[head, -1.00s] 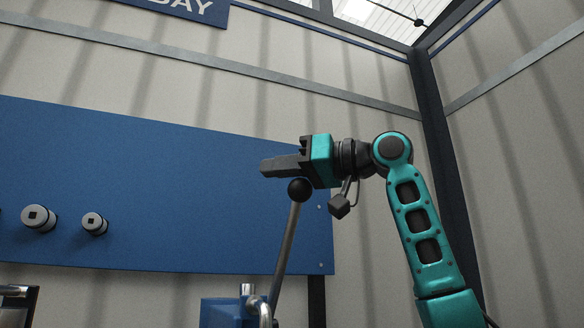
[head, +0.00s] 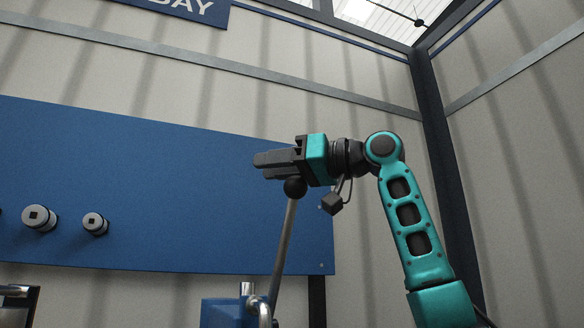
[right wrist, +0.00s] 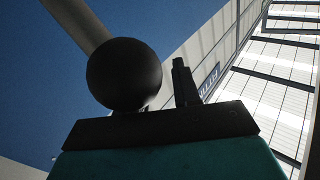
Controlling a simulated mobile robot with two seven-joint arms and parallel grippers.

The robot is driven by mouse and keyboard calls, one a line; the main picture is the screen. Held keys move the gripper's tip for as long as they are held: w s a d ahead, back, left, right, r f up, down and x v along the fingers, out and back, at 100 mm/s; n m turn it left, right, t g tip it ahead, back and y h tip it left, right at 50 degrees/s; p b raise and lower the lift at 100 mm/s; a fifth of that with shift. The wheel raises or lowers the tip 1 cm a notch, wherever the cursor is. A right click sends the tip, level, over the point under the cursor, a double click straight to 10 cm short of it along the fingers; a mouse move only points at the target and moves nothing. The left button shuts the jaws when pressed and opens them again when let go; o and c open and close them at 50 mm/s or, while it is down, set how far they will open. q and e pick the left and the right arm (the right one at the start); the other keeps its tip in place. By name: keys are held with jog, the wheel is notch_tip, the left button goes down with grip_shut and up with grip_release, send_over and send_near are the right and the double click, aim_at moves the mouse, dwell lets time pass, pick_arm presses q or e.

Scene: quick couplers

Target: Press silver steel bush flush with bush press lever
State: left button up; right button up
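The press lever is a grey rod (head: 283,240) with a black ball knob (head: 295,187) on top, standing steeply and leaning a little right. It rises from the blue press body (head: 222,312), which is cut off at the bottom edge. The knob sits under the finger roots, apparently touching, not between the fingertips. In the right wrist view the knob (right wrist: 124,74) is close to the palm and hides part of the fingers. The silver bush and my left gripper are not in view.
A blue wall board (head: 150,180) stands behind the lever. It carries two silver sockets, a larger one (head: 39,217) and a smaller one (head: 95,223). A dark metal fixture (head: 15,293) shows at the bottom left. The space left of the gripper looks free.

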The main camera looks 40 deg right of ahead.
aim_at(303, 179)
jog(key=shift+g+h, duration=0.3)
jog(key=shift+s+d+f, duration=0.6)
jog(key=shift+d+f, duration=0.2)
jog(key=shift+d, duration=0.15)
jog(key=shift+s+d+f, duration=0.6)
jog(key=shift+d+f, duration=0.15)
jog(key=shift+d, duration=0.2)
jog(key=shift+s+d+r, duration=0.1)
jog(key=shift+s+d, duration=0.05)
jog(key=shift+s, duration=0.15)
jog(key=shift+s+r, duration=0.1)
jog(key=shift+r, duration=0.05)
